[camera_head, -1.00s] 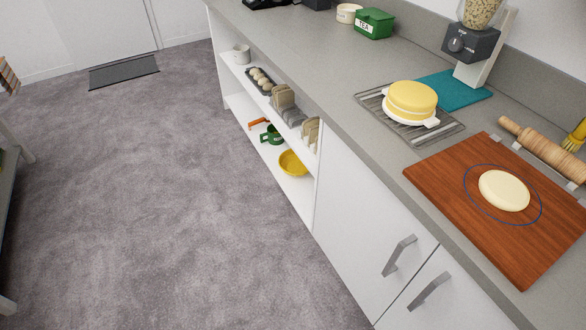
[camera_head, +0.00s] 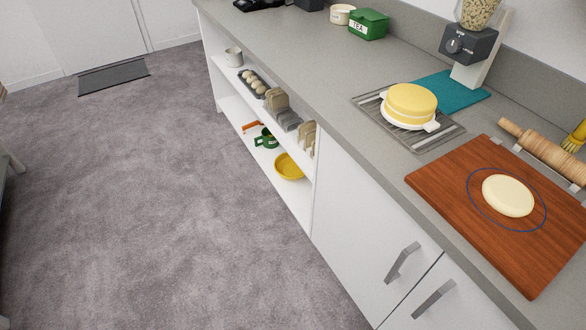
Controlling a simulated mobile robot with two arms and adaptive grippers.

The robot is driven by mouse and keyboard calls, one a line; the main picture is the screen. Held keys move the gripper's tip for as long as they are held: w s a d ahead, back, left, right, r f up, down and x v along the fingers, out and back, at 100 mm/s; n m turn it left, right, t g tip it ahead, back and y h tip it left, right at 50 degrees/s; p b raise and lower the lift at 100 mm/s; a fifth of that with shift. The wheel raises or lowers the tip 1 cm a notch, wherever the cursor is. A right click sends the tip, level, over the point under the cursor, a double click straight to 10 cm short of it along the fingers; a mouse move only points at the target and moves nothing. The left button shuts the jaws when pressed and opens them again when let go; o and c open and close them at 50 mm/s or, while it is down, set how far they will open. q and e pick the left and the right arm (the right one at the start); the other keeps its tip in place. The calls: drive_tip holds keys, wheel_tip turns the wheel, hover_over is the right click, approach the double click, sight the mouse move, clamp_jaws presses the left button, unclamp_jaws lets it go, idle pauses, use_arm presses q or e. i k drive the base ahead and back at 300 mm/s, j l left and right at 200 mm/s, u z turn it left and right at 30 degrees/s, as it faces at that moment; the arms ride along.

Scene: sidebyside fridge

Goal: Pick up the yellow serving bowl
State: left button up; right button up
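The yellow serving bowl (camera_head: 289,167) sits on the lower shelf of the open white shelf unit under the counter. It stands near the right end of that shelf, below the toast racks, and its rim and inside show. Neither of my grippers is in view.
A green mug (camera_head: 266,139) and an orange item (camera_head: 252,126) lie left of the bowl on the lower shelf (camera_head: 237,113). Eggs (camera_head: 252,82), a white mug (camera_head: 234,57) and toast racks (camera_head: 281,108) fill the shelf above. Cabinet doors (camera_head: 365,235) adjoin on the right. The carpet (camera_head: 150,200) in front is clear.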

sight(286, 167)
drive_tip(key=i+j+z, duration=0.15)
drive_tip(key=z, duration=0.7)
drive_tip(key=i+j+z, duration=0.15)
drive_tip(key=j+z, duration=0.15)
drive_tip(key=j, duration=0.15)
drive_tip(key=i+j+z, duration=0.1)
drive_tip(key=j+z, duration=0.2)
drive_tip(key=j, duration=0.2)
drive_tip(key=j+z, duration=0.3)
drive_tip(key=j, duration=0.2)
